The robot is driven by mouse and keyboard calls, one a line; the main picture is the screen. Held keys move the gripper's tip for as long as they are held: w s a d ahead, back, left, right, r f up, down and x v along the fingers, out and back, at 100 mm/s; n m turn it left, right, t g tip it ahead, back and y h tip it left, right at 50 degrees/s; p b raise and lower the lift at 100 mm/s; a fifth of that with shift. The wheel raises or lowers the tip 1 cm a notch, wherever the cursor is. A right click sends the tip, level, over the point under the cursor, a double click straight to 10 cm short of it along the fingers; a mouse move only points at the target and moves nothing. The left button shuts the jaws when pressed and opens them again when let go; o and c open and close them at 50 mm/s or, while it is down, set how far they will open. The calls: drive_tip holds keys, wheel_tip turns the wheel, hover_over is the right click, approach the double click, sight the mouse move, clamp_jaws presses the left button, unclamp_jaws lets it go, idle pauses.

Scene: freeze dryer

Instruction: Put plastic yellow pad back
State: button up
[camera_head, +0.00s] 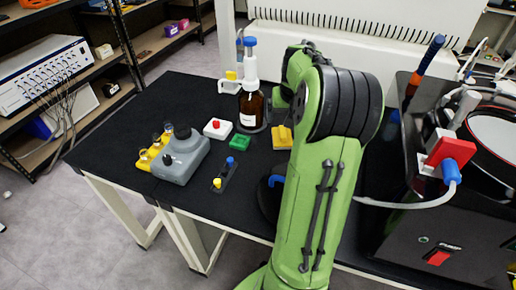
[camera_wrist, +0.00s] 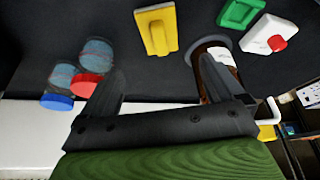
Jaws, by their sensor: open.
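The plastic yellow pad (camera_head: 282,139), a flat plate with a raised grip bar, lies on the black table just right of the brown bottle. It also shows in the wrist view (camera_wrist: 156,30), at the top centre. My gripper (camera_wrist: 160,72) is open, with its two dark fingers spread and nothing between them. The pad is beyond the fingertips in the wrist view, apart from them. In the head view my green arm hides most of the gripper.
A brown bottle (camera_head: 252,106) with a blue-topped dispenser stands close to the pad and near one finger. A green block (camera_head: 240,142), a white block with red knob (camera_head: 217,129) and a grey device (camera_head: 182,157) are to the left. Jars (camera_wrist: 68,78) show at left in the wrist view.

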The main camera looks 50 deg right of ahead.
drive_tip(key=a+r+n, duration=0.2)
drive_tip(key=a+r, duration=0.1)
drive_tip(key=a, duration=0.7)
drive_tip(key=a+r+n, duration=0.2)
drive_tip(key=a+r, duration=0.1)
drive_tip(key=a, duration=0.7)
drive_tip(key=s+a+f+n+t+y, duration=0.1)
drive_tip(key=s+a+n+t+y, duration=0.1)
drive_tip(key=s+a, duration=1.1)
drive_tip(key=a+n+y, duration=0.1)
drive_tip(key=a+n, duration=0.1)
drive_tip(key=a, duration=0.2)
drive_tip(key=shift+s+f+n, duration=0.2)
drive_tip(key=shift+s+n, duration=0.2)
